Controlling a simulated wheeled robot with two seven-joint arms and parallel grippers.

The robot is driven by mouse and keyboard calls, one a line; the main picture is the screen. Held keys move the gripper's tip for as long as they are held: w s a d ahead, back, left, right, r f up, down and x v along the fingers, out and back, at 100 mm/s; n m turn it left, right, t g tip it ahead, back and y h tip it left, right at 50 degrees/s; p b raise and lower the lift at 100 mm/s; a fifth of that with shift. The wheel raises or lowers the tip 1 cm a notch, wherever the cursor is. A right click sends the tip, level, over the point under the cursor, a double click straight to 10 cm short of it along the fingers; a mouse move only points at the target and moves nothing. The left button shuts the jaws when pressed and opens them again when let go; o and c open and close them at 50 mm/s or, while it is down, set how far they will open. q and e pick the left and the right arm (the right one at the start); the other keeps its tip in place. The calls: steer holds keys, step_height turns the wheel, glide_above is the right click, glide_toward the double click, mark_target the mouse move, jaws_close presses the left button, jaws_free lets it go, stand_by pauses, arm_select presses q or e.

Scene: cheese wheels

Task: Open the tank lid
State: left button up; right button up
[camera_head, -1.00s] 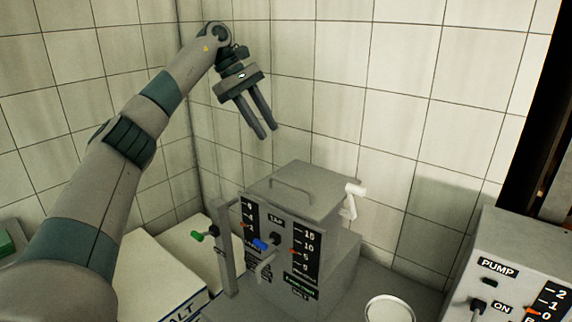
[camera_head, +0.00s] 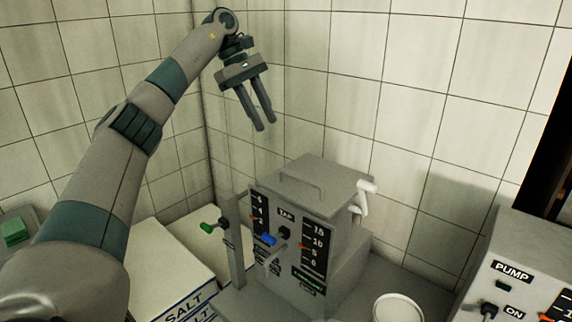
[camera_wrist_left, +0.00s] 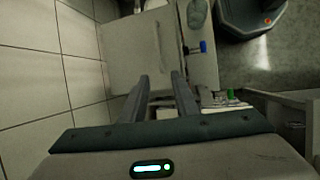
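The grey tank (camera_head: 345,248) stands against the tiled wall, with gauges and a TAP label on its front. Its flat grey lid (camera_head: 328,178) is closed and has a thin bar handle (camera_head: 297,183) on top. My left gripper (camera_head: 265,124) hangs above and to the left of the lid, fingers pointing down, open and empty. In the left wrist view the two fingers (camera_wrist_left: 160,78) are apart, with the lid (camera_wrist_left: 128,55) beyond them and not touched. My right gripper is not in view.
A white lever (camera_head: 363,197) is on the tank's right side. A blue knob (camera_head: 269,239) and a green-tipped valve (camera_head: 208,227) are at its front and left. Salt bags (camera_head: 150,270) lie at left, a PUMP box (camera_head: 525,265) stands at right, and a white round container (camera_head: 398,308) is in front.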

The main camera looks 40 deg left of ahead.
mark_target(290, 173)
arm_select(q)
steer(key=p+x, duration=0.3)
steer(key=x, duration=1.2)
steer(key=shift+c, duration=0.3)
jaws_close()
